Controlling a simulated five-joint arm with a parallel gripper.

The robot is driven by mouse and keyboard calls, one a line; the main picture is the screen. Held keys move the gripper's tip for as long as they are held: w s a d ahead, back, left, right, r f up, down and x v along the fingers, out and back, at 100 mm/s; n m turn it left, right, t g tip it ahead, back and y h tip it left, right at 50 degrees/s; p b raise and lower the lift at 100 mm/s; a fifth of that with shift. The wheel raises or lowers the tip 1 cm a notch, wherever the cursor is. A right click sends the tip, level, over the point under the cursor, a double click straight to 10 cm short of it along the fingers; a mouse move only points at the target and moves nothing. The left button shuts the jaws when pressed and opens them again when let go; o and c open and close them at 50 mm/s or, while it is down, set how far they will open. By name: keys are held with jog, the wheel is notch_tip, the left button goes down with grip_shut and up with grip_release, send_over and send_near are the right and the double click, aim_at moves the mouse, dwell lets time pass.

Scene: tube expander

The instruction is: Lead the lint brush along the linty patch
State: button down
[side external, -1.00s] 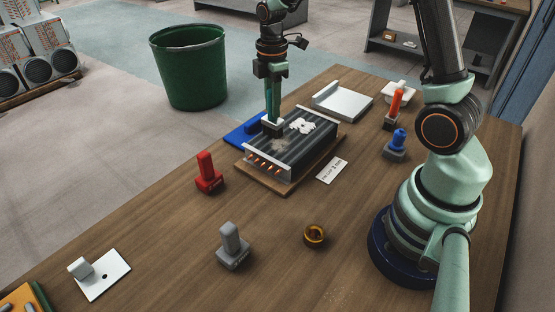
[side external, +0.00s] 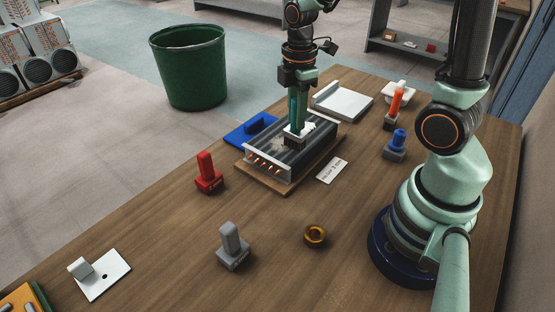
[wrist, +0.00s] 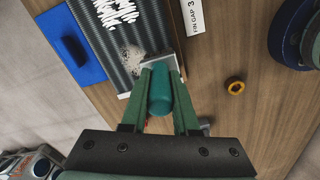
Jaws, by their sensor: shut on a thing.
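My gripper (side external: 297,126) is shut on the teal handle of the lint brush, upright over the finned block (side external: 312,148). In the wrist view my gripper (wrist: 160,75) has its two green fingers on either side of the teal handle (wrist: 161,95). A pale brush head (wrist: 174,70) shows at the fingertips, over the block's edge. White lint (wrist: 118,10) lies across the dark fins, ahead of the brush. A greyish fuzzy patch (wrist: 132,60) lies beside the head. I cannot tell whether the head touches the fins.
A blue pad with a raised block (side external: 240,138) lies behind the finned block. A red-handled tool (side external: 207,173), grey tool (side external: 232,247), brass ring (side external: 315,235) and blue-handled tool (side external: 396,146) stand around it. A white tray (side external: 343,104) is at the back. The front table is mostly clear.

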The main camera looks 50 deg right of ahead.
jog(key=shift+f, duration=0.1)
jog(key=shift+f, duration=0.5)
jog(key=shift+f, duration=0.25)
dwell(0.3)
jog(key=shift+w, duration=2.15)
jog(key=shift+w+f, duration=0.15)
jog(key=shift+w, duration=1.95)
jog(key=s+a+r, duration=0.2)
jog(key=s, duration=0.6)
jog(key=shift+s, duration=0.2)
